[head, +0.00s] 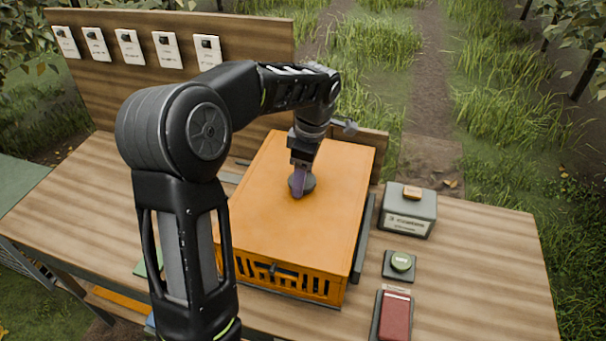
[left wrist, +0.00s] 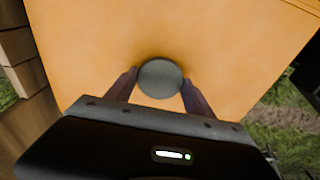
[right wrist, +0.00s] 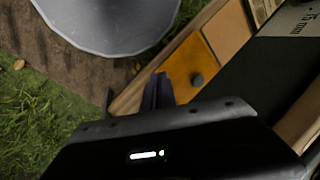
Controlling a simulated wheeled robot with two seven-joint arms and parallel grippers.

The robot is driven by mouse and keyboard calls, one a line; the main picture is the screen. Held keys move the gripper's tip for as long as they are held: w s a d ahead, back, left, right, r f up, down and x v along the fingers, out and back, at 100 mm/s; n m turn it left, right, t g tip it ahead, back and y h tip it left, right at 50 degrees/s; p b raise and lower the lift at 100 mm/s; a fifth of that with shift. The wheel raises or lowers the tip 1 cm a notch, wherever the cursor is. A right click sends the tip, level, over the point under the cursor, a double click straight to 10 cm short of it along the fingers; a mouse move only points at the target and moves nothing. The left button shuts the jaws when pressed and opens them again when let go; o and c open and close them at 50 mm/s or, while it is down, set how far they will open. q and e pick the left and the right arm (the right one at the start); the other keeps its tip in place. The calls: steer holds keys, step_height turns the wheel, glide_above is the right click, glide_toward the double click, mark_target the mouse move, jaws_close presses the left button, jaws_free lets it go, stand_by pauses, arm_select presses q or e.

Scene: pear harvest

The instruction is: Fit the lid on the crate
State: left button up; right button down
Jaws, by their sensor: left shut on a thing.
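The orange lid (head: 318,215) lies over the orange crate (head: 283,279) on the wooden bench. It looks level and lined up with the crate's front edge; I cannot tell whether it is fully seated all round. My left gripper (head: 299,184) reaches down to the lid's middle and is shut on its round grey knob (left wrist: 160,79). In the left wrist view, the fingers (left wrist: 160,88) lie on both sides of the knob. My right gripper (right wrist: 158,91) is away from the lid, outside the head view. Its fingers are together with nothing visible between them.
A backboard with white cards (head: 130,48) stands behind.

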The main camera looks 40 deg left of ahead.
mark_target(307, 180)
arm_select(q)
steer(key=shift+f, duration=0.2)
steer(key=o, duration=1.4)
steer(key=r+p, duration=0.1)
steer(key=r, duration=0.1)
steer(key=r+p, duration=0.3)
steer(key=shift+w+d+r, duration=0.1)
steer(key=shift+d+r, duration=0.2)
steer(key=shift+d+r+p, duration=0.15)
steer(key=shift+r+p, duration=0.6)
steer(key=shift+r, duration=0.65)
steer(key=shift+w+d+r, duration=0.1)
steer(key=shift+d+r, duration=0.1)
steer(key=shift+r, duration=1.1)
